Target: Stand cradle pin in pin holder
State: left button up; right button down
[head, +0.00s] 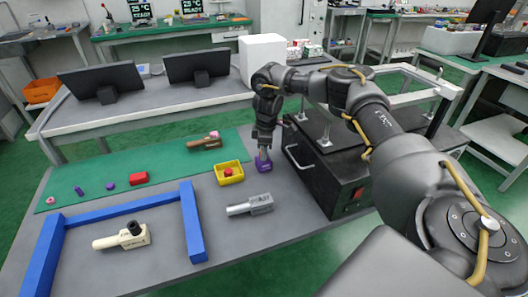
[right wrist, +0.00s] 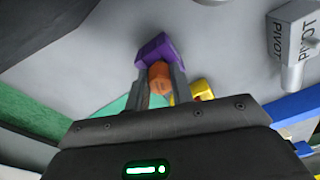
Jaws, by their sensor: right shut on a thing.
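My right gripper (head: 264,150) points down at the table, just left of the black box. In the right wrist view, its jaws (right wrist: 160,88) are shut on an orange cylindrical pin (right wrist: 160,74), likely the cradle pin. A purple block (head: 264,166), likely the pin holder, stands on the grey table right under the fingertips. It also shows just beyond the pin in the right wrist view (right wrist: 158,48). The pin's far end is hidden against the purple block, so I cannot tell whether it is inside. My left gripper is not in view.
A yellow bin (head: 231,180) with a red piece stands left of the purple block. A grey pivot part (head: 250,206) lies in front. The black box (head: 335,180) is close on the right. A blue frame (head: 192,225) and cream lever part (head: 120,240) are at left.

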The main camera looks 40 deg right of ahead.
jog(key=c, duration=1.5)
grip_release()
jog(key=o, duration=0.3)
jog(key=shift+f, duration=0.1)
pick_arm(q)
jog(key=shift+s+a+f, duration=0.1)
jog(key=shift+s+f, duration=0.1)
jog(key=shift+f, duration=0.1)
pick_arm(e)
jog(key=shift+r, duration=0.4)
notch_tip(320, 180, up, 3)
jog(key=shift+f, duration=0.1)
pick_arm(q)
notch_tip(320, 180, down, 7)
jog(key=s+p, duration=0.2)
jog(key=p, duration=0.1)
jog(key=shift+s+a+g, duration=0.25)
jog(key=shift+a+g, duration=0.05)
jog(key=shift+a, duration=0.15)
pick_arm(e)
notch_tip(320, 180, up, 9)
jog(key=shift+s+d+f, duration=0.15)
jog(key=shift+s+d, duration=0.05)
jog(key=shift+s, duration=0.05)
